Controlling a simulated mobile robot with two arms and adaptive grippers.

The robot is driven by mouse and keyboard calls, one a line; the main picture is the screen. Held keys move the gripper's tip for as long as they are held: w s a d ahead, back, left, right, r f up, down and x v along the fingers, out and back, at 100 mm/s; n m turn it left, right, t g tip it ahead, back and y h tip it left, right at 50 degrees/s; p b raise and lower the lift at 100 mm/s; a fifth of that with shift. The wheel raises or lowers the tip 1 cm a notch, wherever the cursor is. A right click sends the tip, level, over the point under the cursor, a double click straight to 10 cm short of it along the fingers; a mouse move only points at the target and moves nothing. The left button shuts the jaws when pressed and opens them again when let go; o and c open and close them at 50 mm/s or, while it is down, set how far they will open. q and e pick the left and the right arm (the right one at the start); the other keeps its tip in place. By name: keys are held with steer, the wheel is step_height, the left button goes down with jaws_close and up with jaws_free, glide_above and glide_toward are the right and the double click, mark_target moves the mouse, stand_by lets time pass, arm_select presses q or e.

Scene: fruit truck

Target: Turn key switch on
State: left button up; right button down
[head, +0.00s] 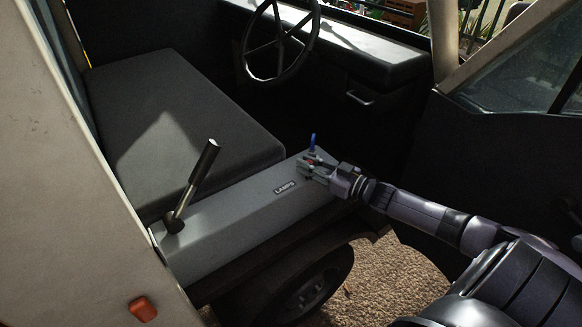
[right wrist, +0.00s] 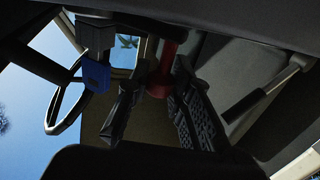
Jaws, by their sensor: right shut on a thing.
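The red key switch (head: 312,161) stands on the grey console beside the seat, near the LAMPS label (head: 284,187). It is mostly hidden by my right gripper (head: 313,167) in the head view. In the right wrist view the red switch (right wrist: 160,80) shows as a red stem with a wider end between the two dark fingers (right wrist: 155,105). My right gripper is shut on it. I cannot tell from the frames which position the switch is turned to. My left gripper is in neither view.
A blue-topped key or lever (head: 313,140) stands just behind the gripper and shows beside the left finger in the right wrist view (right wrist: 95,75). A black-handled lever (head: 193,185) rises from the console's left end. The seat (head: 180,120) and steering wheel (head: 281,40) lie behind.

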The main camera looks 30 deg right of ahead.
steer(key=shift+s+d+f+n+g+y+b, duration=0.15)
steer(key=shift+d+n+g+y+b, duration=0.15)
steer(key=shift+y+b, duration=0.2)
steer(key=shift+s+d+n+g+y+b, duration=0.15)
steer(key=shift+n+y+b, duration=0.25)
steer(key=shift+b, duration=0.25)
steer(key=shift+s+d+f+n+g+y+b, duration=0.1)
steer(key=shift+n+g+y+b, duration=0.2)
steer(key=shift+y+b, duration=0.25)
steer(key=shift+s+d+r+n+g+y+b, duration=0.2)
steer(key=shift+n+g+y+b, duration=0.35)
steer(key=shift+b, duration=0.4)
steer(key=shift+s+d+r+n+g+y+b, duration=0.1)
steer(key=shift+d+n+g+y+b, duration=0.2)
steer(key=shift+y+b, duration=0.45)
steer(key=c, duration=1.4)
jaws_free()
